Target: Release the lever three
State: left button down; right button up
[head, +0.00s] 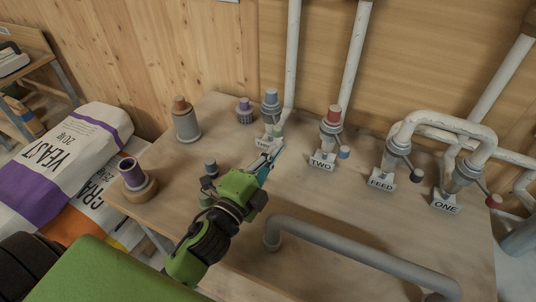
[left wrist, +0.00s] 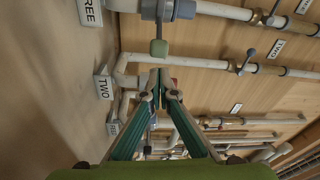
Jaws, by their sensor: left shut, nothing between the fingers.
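Lever three's pale green knob (head: 277,131) hangs at the valve with the grey-blue cap (head: 270,102), beside the THREE sign (head: 264,143), which is partly hidden. In the left wrist view the green knob (left wrist: 159,48) shows on its short stem, just beyond my fingertips. My left gripper (head: 272,150) is close in front of the knob. In the left wrist view its fingers (left wrist: 160,78) converge at the tips with nothing between them. A small gap shows between tips and knob there; contact is hard to judge in the head view. My right gripper is out of view.
To the right stand the valves TWO (head: 331,125) with a blue knob, FEED (head: 391,160) with a dark knob, and ONE (head: 460,175) with a red knob. A grey rail (head: 350,250) crosses the front. Loose bottles (head: 185,120) stand at the left of the table.

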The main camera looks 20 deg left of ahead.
aim_at(275, 124)
pick_arm(q)
jog(key=w, duration=0.3)
jog(key=w+p, duration=0.1)
jog(key=shift+w+d+r, duration=0.1)
jog(key=shift+w+d, duration=0.25)
jog(key=shift+w, duration=0.05)
